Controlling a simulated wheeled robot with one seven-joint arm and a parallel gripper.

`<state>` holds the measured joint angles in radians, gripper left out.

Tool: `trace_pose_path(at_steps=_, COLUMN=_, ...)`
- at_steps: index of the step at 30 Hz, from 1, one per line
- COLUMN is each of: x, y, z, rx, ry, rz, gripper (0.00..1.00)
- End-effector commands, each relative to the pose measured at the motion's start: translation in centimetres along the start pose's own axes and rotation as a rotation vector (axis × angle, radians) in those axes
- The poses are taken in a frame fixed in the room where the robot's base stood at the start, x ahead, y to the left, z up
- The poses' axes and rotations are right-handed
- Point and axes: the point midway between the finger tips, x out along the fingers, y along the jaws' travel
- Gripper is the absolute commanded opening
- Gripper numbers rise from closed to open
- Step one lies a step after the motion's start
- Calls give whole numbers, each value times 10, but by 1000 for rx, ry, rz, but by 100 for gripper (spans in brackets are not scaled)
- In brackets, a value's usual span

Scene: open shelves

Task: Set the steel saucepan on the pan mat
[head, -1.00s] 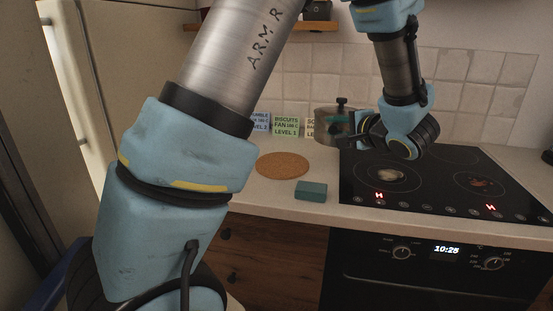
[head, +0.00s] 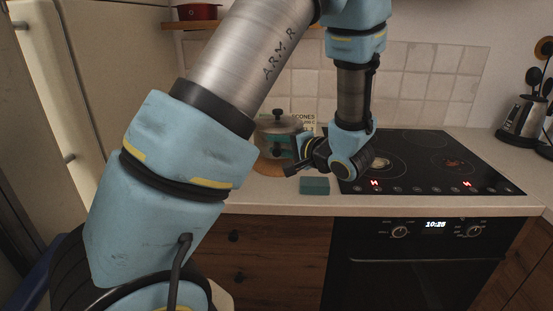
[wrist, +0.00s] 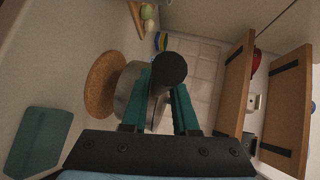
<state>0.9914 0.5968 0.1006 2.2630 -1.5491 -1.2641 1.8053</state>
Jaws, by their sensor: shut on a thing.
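The steel saucepan (head: 276,124), with a lid and black knob, is upright over the round cork pan mat (head: 268,170) at the back left of the counter. My arm and gripper partly hide both. My gripper (head: 296,147) is shut on the saucepan's dark handle. In the wrist view, the teal fingers (wrist: 160,100) lie on either side of the black handle (wrist: 170,69). The pan's steel side (wrist: 130,88) overlaps the cork mat (wrist: 104,84) there. I cannot tell whether the base touches the mat.
The black cooktop (head: 430,165) is to the right, above an oven. Recipe cards (head: 304,119) stand behind the pan. A shelf with a red pot (head: 199,12) is above.

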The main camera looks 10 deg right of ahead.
Motion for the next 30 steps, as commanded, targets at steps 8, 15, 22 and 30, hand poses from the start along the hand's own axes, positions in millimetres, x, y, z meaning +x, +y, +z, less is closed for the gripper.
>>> trace_pose_path(at_steps=8, x=7, y=26, z=1, rx=1, ry=-1, rz=-4, gripper=0)
trace_pose_path(at_steps=15, x=10, y=40, z=2, rx=-4, ry=1, rz=-4, gripper=0)
trace_pose_path(at_steps=22, x=10, y=40, z=2, rx=-4, ry=1, rz=-4, gripper=0)
trace_pose_path(at_steps=30, x=10, y=43, z=2, rx=-1, ry=1, rz=0, gripper=53)
